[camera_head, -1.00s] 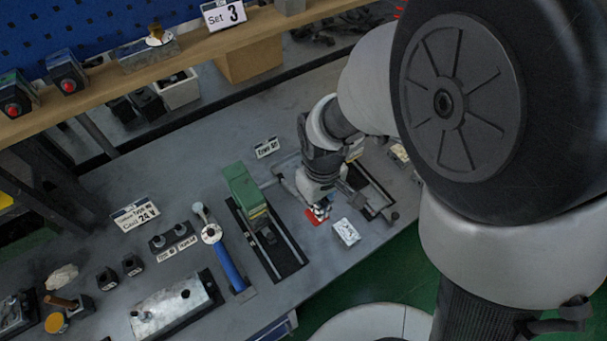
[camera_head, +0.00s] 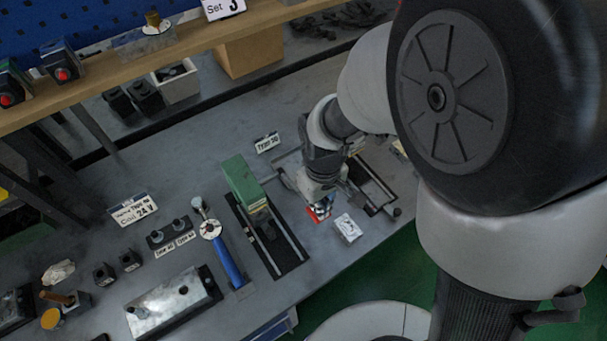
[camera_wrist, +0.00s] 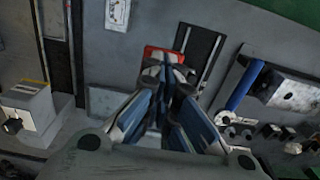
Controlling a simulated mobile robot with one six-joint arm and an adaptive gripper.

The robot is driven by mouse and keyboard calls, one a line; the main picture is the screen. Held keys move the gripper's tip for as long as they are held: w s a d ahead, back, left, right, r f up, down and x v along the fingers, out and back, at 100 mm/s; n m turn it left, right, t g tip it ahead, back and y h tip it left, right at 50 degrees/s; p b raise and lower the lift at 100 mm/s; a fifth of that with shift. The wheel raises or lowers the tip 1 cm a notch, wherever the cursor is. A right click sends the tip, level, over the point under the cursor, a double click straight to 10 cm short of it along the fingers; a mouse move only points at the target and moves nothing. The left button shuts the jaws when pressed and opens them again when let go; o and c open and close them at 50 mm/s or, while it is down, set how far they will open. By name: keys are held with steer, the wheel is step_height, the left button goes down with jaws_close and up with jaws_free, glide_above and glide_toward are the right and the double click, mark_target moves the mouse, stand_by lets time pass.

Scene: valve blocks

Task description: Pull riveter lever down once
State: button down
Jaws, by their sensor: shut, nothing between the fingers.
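A green machine (camera_head: 243,182) stands on a black base with pale rails on the bench. A second railed black base (camera_head: 373,185) lies to its right, partly behind my arm. I cannot tell surely which one is the riveter, and no lever shows clearly. My gripper (camera_head: 321,210) points down between the two bases, over a small red piece (camera_head: 311,213). In the wrist view my gripper (camera_wrist: 167,72) has its fingers together and empty. The red piece (camera_wrist: 152,51) shows just beyond the fingertips; whether they touch it I cannot tell. The green machine's railed base (camera_wrist: 201,48) is right of them.
A white printed packet (camera_head: 347,228) lies right of my gripper near the front bench edge. A blue-handled tool (camera_head: 228,262) and a metal block (camera_head: 172,302) lie to the left. A small label (camera_head: 267,142) stands behind. A wooden shelf (camera_head: 130,68) runs across the back.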

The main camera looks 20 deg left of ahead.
steer(key=shift+f+b, duration=4.45)
steer(key=shift+f, duration=1.6)
step_height(320, 180, up, 18)
steer(key=p, duration=1.4)
steer(key=shift+f, duration=0.15)
